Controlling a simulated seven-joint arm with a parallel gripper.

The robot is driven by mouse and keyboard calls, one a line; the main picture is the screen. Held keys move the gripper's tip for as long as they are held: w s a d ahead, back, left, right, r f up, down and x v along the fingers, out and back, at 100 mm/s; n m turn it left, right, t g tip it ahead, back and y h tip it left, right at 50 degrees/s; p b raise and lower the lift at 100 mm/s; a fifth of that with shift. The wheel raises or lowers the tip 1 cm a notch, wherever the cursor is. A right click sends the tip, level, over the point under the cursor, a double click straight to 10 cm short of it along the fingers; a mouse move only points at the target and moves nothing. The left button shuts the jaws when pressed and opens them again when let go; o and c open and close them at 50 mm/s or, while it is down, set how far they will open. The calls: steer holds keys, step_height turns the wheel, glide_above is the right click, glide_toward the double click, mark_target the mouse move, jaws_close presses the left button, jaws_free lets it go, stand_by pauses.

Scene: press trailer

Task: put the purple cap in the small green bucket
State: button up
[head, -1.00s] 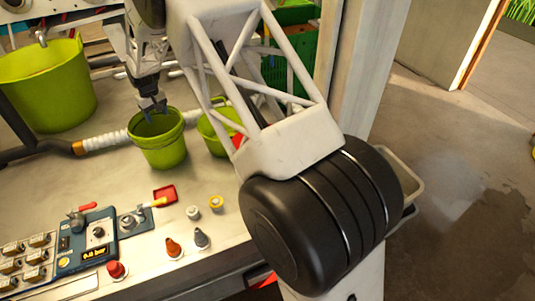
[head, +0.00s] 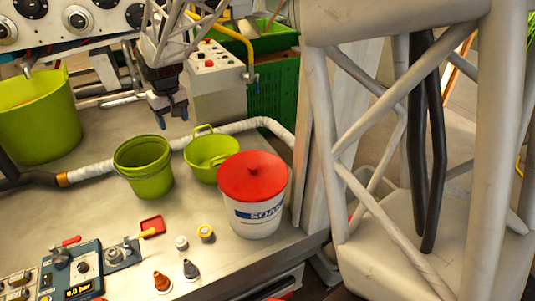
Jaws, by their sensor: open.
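The small green bucket (head: 143,167) stands upright on the grey bench, left of the middle. Its near inside wall and floor are hidden from this angle. I do not see a purple cap anywhere in the head view, and whether one lies inside the bucket I cannot tell. My gripper (head: 169,114) is open, pointing down, with nothing visible between its fingers. It appears above and slightly right of the bucket's rim, apart from it.
A green two-handled tub (head: 211,154) and a white soap bucket with red lid (head: 254,195) stand to the right. A large green bucket (head: 40,120) is at left. A wrapped hose (head: 110,164) runs behind.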

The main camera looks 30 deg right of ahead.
steer(key=s+d+r+m+t, duration=0.1)
steer(key=s+d+r, duration=0.2)
steer(key=s, duration=0.8)
steer(key=s+d+r, duration=0.3)
steer(key=s, duration=0.8)
steer(key=s+d+f, duration=0.1)
steer(key=s, duration=0.7)
steer(key=s+d+f+m, duration=0.1)
steer(key=s+d, duration=0.1)
steer(key=s, duration=0.6)
steer(key=shift+s+f+m+t, duration=0.25)
steer(key=shift+s+m+t, duration=0.05)
